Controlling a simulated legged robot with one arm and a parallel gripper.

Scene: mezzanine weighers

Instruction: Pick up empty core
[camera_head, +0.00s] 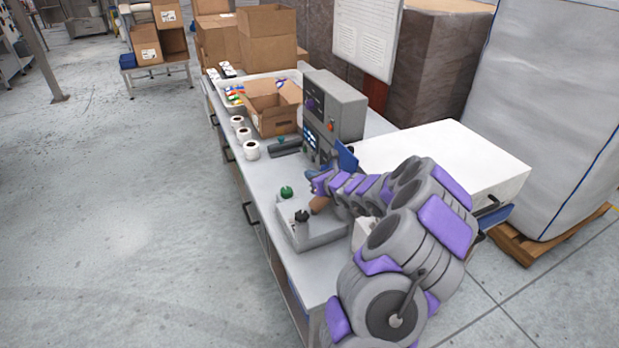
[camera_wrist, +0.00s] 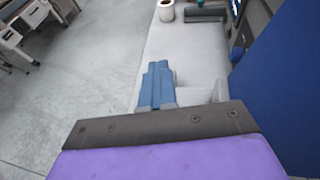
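A small brown cylinder (camera_head: 319,204), which looks like the empty cardboard core, stands on the grey low unit (camera_head: 318,238) on the bench, between a black knob-like part (camera_head: 302,216) and my arm. Its lower part is hard to make out. My gripper (camera_head: 311,175) is above and just behind it in the head view, apart from it as far as I can tell. In the wrist view my gripper's two blue fingers (camera_wrist: 156,82) lie side by side with nothing visible between them. The core does not show in the wrist view.
White rolls (camera_head: 251,150) stand along the bench's left edge, one also in the wrist view (camera_wrist: 166,11). A green knob (camera_head: 287,192) is near the unit. A grey control box (camera_head: 335,105), a blue panel (camera_head: 347,157) and an open carton (camera_head: 273,108) stand behind.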

